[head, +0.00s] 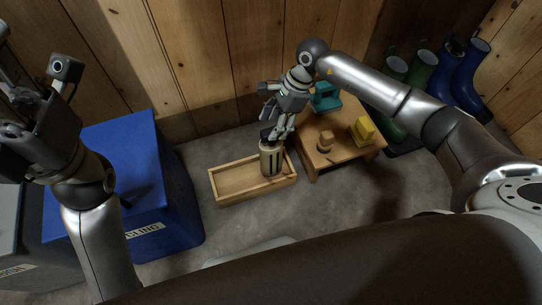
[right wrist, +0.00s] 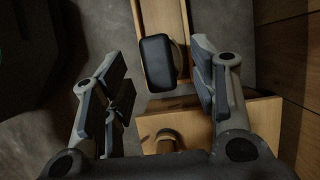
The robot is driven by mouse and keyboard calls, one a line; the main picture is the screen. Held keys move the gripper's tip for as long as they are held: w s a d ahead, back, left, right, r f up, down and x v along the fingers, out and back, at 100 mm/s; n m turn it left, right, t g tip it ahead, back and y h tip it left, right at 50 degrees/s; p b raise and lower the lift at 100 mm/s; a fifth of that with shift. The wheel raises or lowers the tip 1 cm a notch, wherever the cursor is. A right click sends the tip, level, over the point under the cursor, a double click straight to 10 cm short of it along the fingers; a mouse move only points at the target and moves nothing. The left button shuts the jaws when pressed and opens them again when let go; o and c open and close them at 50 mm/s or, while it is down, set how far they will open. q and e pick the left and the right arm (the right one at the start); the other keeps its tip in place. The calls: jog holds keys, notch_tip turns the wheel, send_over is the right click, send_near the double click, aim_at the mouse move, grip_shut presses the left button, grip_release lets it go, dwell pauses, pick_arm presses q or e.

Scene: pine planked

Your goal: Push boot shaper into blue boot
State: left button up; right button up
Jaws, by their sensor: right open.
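The boot shaper (head: 270,160), a pale body with dark slots and a black top, stands upright in the right part of a shallow wooden tray (head: 228,198) on the floor. My right gripper (head: 279,130) is open just above it. In the right wrist view, the shaper's black top (right wrist: 158,63) lies between the spread fingers (right wrist: 160,85), and no hold on it shows. The blue boots (head: 468,75) stand upright at the upper right, next to green boots (head: 422,68). My left gripper (head: 38,72) is at the upper left, fingers apart and empty.
A low wooden table (head: 340,150) beside the tray carries a teal object (head: 325,97), a brown piece (head: 325,141) and a yellow block (head: 362,130). It stands between tray and boots. A blue recycling bin (head: 130,175) stands left. A planked wall (head: 205,50) is behind.

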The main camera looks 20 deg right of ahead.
aim_at(271, 153)
jog(key=shift+b+x, duration=0.85)
jog(key=shift+x, duration=1.1)
jog(key=shift+s+d, duration=0.1)
jog(key=shift+d, duration=0.05)
grip_shut()
